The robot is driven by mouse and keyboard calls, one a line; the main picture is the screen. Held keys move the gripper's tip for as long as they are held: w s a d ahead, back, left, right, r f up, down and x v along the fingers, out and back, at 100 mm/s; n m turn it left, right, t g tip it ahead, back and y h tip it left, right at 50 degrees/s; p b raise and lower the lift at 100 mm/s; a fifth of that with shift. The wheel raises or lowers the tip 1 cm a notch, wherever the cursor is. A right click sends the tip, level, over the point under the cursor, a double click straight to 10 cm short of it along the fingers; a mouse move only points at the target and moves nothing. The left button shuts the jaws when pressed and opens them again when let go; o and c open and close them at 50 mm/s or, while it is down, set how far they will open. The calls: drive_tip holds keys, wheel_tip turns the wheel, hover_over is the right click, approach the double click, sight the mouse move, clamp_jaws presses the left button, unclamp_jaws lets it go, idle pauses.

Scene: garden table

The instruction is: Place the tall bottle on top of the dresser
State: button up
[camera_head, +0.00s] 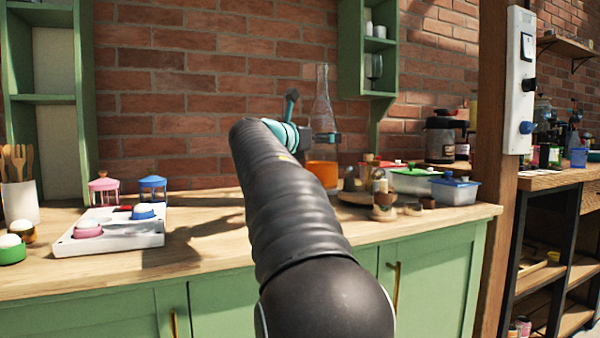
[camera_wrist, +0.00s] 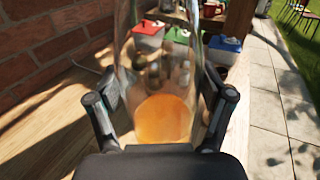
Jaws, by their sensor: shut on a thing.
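The tall bottle (camera_head: 322,105) is clear glass with a narrow neck and orange contents in its lower part. In the head view it stands upright over the wooden top of the green dresser (camera_head: 470,214), near the brick wall. My gripper (camera_head: 322,138) is around the bottle's body, partly hidden behind my arm. In the wrist view the bottle (camera_wrist: 160,75) is between the two fingers of my gripper (camera_wrist: 165,108), which are shut on it. I cannot tell whether the bottle's base touches the dresser top.
A white tray (camera_head: 68,247) with pink and blue items lies left of my arm. A green-lidded box (camera_head: 412,180), a blue-lidded box (camera_head: 455,190) and small pots (camera_head: 384,207) stand right of the bottle. A wooden post (camera_head: 490,120) rises at the right end.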

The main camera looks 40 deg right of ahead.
drive_tip(key=w+f+b, duration=0.2)
drive_tip(key=w+f, duration=0.2)
drive_tip(key=f, duration=0.2)
drive_tip(key=shift+w+a+f, duration=0.4)
drive_tip(key=shift+f, duration=0.1)
drive_tip(key=o, duration=1.7)
drive_tip(key=shift+f, duration=0.1)
drive_tip(key=v, duration=1.2)
drive_tip(key=shift+w, duration=0.1)
